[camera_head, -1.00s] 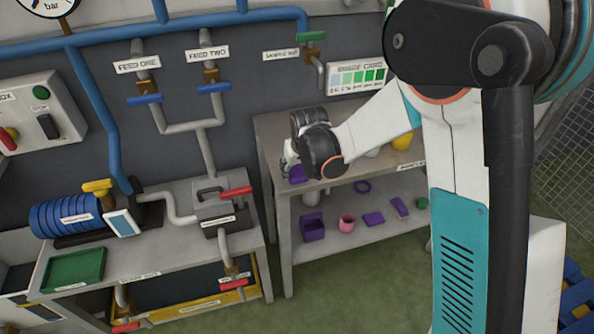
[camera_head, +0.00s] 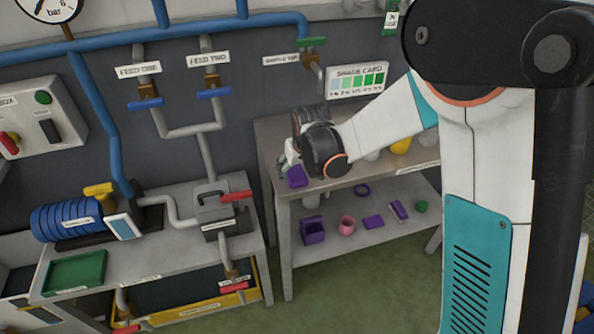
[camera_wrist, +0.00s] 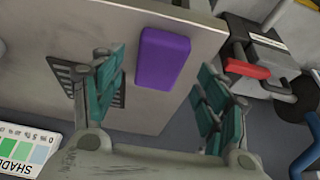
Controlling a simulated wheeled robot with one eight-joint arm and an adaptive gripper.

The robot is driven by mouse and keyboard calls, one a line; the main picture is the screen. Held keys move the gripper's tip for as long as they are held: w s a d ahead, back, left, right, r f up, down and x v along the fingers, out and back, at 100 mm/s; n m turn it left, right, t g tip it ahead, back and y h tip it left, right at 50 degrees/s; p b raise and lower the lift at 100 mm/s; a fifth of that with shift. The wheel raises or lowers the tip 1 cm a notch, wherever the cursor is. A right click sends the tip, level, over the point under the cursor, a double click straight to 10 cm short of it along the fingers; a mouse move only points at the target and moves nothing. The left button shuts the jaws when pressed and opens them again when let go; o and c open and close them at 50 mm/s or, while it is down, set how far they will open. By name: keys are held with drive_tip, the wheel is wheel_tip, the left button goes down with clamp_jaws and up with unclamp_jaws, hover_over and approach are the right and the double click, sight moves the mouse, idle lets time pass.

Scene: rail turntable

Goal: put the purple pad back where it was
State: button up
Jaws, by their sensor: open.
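A purple pad (camera_head: 297,177) lies on top of the grey bench (camera_head: 355,178), near its front left corner. In the wrist view the purple pad (camera_wrist: 163,58) is a rounded block on the pale bench top, close to the edge. My gripper (camera_head: 286,163) is over that corner, beside the pad. In the wrist view my gripper (camera_wrist: 160,98) is open and empty, with its teal fingers spread wide; the pad shows beyond them, between their lines. I cannot tell whether any finger touches it. My wrist hides part of the bench top in the head view.
A dark slotted plate (camera_wrist: 112,86) lies beside the pad. A pipe table with a red-handled valve (camera_head: 236,196) stands left.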

drive_tip(key=p+v, duration=0.2)
drive_tip(key=v, duration=0.7)
drive_tip(key=shift+r, duration=0.15)
